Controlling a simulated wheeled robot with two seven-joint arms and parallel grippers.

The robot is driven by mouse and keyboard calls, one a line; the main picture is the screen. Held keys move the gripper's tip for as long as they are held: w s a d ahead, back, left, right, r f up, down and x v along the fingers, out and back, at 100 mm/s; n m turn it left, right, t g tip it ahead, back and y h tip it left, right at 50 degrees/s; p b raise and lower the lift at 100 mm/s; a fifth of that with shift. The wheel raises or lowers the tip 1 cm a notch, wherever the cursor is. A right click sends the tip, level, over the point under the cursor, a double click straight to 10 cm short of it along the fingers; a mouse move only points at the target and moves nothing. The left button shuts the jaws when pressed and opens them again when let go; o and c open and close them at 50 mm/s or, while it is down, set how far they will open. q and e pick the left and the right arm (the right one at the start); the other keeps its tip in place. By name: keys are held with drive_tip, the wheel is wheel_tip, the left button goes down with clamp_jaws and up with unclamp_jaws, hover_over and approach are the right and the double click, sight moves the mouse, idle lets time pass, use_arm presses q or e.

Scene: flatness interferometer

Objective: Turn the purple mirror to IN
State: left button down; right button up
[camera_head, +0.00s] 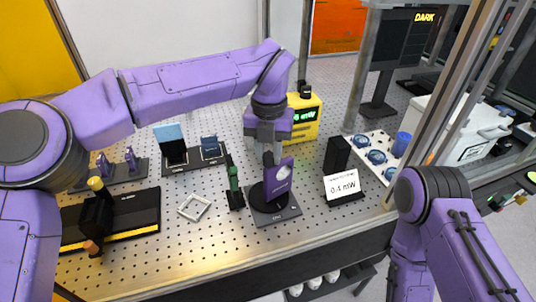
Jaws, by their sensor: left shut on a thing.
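The purple mirror (279,180) stands upright on a round black turntable with a dark square base (287,220), right of the middle of the perforated optical table. My left gripper (269,160) reaches down from above and is shut on the mirror's upper left part. The fingers hide some of that edge. Small lettering is on the base, too small to read. My right arm shows at the lower right, but its gripper is out of the picture.
A green post mount (234,188) stands close left of the mirror. A black block with a "0.4 mW" card (342,186) stands to the right. A yellow meter (304,117) is behind. A square frame (195,207) lies left. A screen (405,40) reads "DARK".

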use_arm(q)
drive_tip(key=n+b, duration=0.2)
drive_tip(key=n, duration=0.1)
drive_tip(key=shift+n, duration=0.4)
drive_tip(key=shift+n+b, duration=0.45)
drive_tip(key=shift+n, duration=0.35)
drive_tip(key=shift+r, duration=0.1)
drive_tip(key=c, duration=0.8)
unclamp_jaws()
drive_tip(key=shift+c, duration=0.2)
wheel_tip(320, 180, up, 10)
drive_tip(key=p, duration=0.1)
drive_tip(key=shift+r, duration=0.25)
